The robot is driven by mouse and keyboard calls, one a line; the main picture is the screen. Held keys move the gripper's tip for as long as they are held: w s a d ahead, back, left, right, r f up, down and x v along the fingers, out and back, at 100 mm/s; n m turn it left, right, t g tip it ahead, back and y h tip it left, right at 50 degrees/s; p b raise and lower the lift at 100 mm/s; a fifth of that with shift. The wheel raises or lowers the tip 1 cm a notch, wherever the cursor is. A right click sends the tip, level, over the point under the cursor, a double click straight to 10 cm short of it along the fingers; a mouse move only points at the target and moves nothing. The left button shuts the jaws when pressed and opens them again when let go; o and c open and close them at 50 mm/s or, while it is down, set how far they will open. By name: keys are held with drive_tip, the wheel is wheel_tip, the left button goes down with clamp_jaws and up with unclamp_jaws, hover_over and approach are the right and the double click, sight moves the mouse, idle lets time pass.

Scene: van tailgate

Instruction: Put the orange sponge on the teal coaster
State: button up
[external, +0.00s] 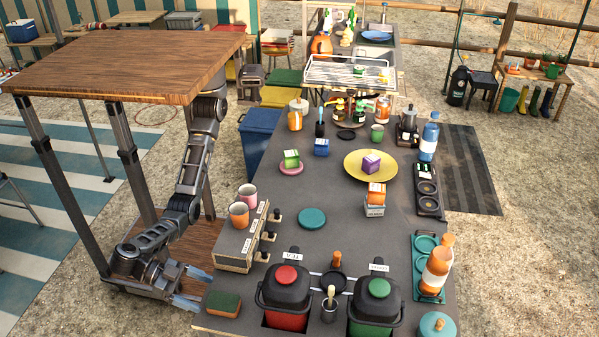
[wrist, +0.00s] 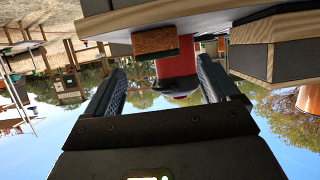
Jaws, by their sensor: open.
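The orange sponge (external: 223,303), with a dark green top, lies at the near left edge of the dark counter. In the wrist view, which looks upside down, its orange side (wrist: 154,40) shows just beyond and between the fingers. The teal coaster (external: 312,218) is a flat, bare disc near the middle of the counter. My gripper (external: 194,287) is open and empty, just left of the sponge beside the counter edge. Its two fingers (wrist: 163,85) also show in the wrist view, apart from the sponge.
A wooden box (external: 240,243) with two cups stands between sponge and coaster. Clear counter surrounds the coaster. A wooden tabletop (external: 130,65) overhangs my arm.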

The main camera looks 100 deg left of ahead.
sight(215, 299)
drive_tip(key=shift+b+x, duration=0.9)
drive_tip(key=shift+x, duration=2.95)
drive_tip(key=shift+f, duration=0.1)
drive_tip(key=shift+c, duration=0.4)
drive_tip(key=c, duration=1)
wheel_tip(215, 299, up, 5)
drive_tip(key=shift+s+d+p, duration=0.1)
drive_tip(key=shift+s+p, duration=0.05)
drive_tip(key=shift+p, duration=0.6)
drive_tip(key=shift+c, duration=0.2)
drive_tip(key=d+r+p+v, duration=0.1)
drive_tip(key=v, duration=1.1)
drive_tip(key=shift+d+r+p, duration=0.3)
drive_tip(key=shift+d+p, duration=0.05)
drive_tip(key=shift+d, duration=0.05)
drive_tip(key=shift+s, duration=0.15)
